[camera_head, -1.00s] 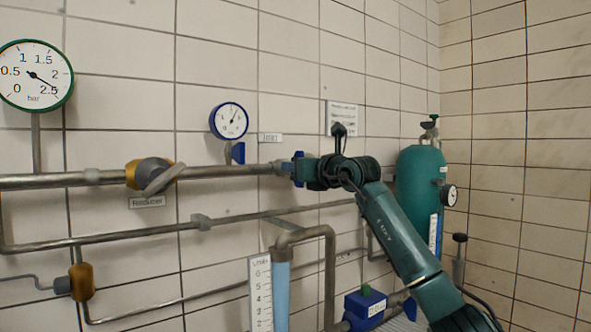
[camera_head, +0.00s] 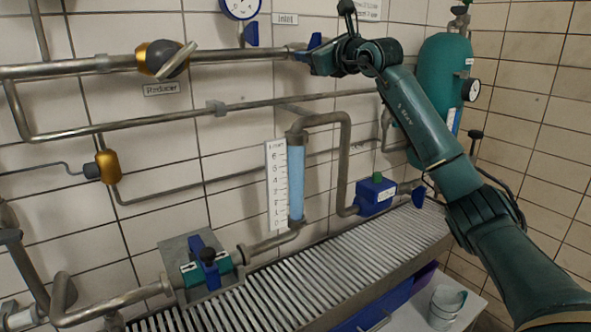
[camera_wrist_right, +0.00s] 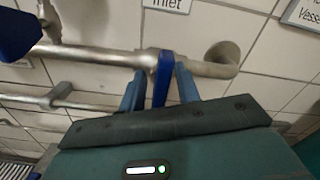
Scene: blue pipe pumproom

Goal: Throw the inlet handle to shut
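The blue inlet handle (camera_head: 314,41) is on the upper steel pipe, beside the label reading Inlet (camera_head: 285,19). My right gripper (camera_head: 306,57) is at this handle, and its dark body hides part of the handle and valve in the head view. In the right wrist view the blue handle (camera_wrist_right: 163,78) stands upright across the pipe, between the two blue-grey fingers of my right gripper (camera_wrist_right: 160,88). The fingers are apart, with a narrow gap showing beside the handle, so the gripper is open around it. My left gripper is not in view.
A gauge (camera_head: 241,6) with a blue handle (camera_head: 250,34) is left of the inlet. The reducer valve (camera_head: 164,59) sits farther left. A green vessel (camera_head: 444,75) stands right, behind my arm. A ribbed bench (camera_head: 290,285) runs below the pipes.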

